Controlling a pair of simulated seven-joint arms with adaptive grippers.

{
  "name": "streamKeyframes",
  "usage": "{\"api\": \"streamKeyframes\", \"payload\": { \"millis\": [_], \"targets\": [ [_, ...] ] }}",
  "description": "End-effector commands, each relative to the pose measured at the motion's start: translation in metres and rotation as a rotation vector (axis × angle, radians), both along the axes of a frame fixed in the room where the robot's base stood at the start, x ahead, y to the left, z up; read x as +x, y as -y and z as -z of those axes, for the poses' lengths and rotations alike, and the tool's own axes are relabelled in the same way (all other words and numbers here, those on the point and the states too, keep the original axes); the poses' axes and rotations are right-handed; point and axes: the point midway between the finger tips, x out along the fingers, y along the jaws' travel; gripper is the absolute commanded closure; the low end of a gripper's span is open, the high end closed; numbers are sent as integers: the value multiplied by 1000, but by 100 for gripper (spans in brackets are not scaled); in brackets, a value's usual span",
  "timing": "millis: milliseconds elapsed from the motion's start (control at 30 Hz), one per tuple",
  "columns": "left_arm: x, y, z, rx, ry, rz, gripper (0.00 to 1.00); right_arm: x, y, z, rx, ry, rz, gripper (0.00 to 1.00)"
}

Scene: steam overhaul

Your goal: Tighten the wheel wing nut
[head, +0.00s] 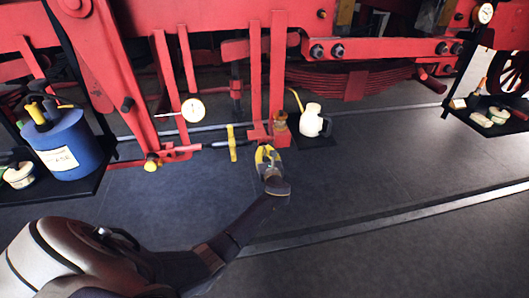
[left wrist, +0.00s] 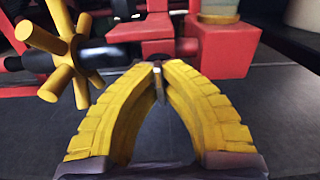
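The yellow wheel wing nut (head: 232,142), with several stubby round arms, sits on a dark horizontal shaft low on the red frame. In the left wrist view it shows large at the upper left (left wrist: 62,62). My left gripper (head: 265,152) is to its right and a little nearer, apart from it. In the left wrist view its ridged yellow fingers (left wrist: 160,68) lean together and their tips nearly meet. A thin grey sliver shows between the tips; I cannot tell what it is. The wing nut is not between the fingers. My right gripper is not in view.
A red block with an amber jar (head: 280,121) stands just beyond my left gripper, and a cream oil can (head: 312,122) is to its right. A blue canister (head: 64,145) stands at the left. A dial gauge (head: 193,110) is on the frame. The floor in front is clear.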

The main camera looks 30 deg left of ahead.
Motion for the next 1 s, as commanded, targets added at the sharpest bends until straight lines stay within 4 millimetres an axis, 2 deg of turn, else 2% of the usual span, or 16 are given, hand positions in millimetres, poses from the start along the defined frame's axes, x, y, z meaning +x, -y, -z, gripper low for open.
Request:
{"api": "streamKeyframes", "payload": {
  "millis": [633, 700, 833, 1000],
  "targets": [
    [0, 0, 0, 35, -33, 0, 100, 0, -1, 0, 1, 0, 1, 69],
    [0, 0, 0, 35, -33, 0, 89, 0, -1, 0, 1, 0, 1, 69],
    [0, 0, 0, 34, -32, 0, 73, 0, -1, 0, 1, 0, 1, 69],
    [0, 0, 0, 34, -32, 0, 71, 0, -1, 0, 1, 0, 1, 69]
  ]
}}
